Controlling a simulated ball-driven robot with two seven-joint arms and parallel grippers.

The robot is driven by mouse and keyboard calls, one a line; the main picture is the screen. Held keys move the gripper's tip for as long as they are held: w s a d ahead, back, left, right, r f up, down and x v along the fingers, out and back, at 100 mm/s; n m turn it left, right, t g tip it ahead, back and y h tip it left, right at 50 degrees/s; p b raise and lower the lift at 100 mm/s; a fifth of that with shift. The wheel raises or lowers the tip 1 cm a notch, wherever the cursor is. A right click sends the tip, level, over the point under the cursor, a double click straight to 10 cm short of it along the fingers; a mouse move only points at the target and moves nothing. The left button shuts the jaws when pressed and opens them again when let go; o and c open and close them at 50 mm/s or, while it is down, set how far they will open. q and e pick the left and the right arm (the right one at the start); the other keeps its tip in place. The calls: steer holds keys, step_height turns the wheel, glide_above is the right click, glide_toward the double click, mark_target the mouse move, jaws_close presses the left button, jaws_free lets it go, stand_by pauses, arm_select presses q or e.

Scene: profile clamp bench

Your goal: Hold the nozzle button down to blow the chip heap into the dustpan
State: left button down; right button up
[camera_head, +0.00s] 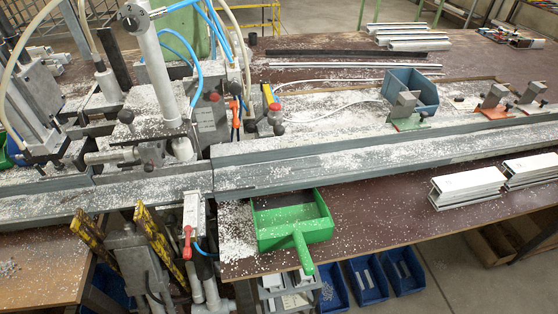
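A green dustpan (265,238) lies on the brown bench top in front of the grey rail, its handle pointing toward the front edge. Its inside is dark and shaded. White chips form a heap (236,232) on the bench just left of the dustpan, apparently beside its left wall. A pale fitting with a red lever (187,242) and a blue hose stands left of the chips. A red-topped knob (274,106) sits behind the rail. I cannot tell which part is the nozzle button. Neither of my grippers is in view.
The long grey rail (380,153) crosses the bench, dusted with chips. White profiles (467,187) lie at the right. A blue bin (411,88) and small clamps (494,100) stand behind the rail. Clamp machinery (155,60) fills the left. The bench right of the dustpan is fairly clear.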

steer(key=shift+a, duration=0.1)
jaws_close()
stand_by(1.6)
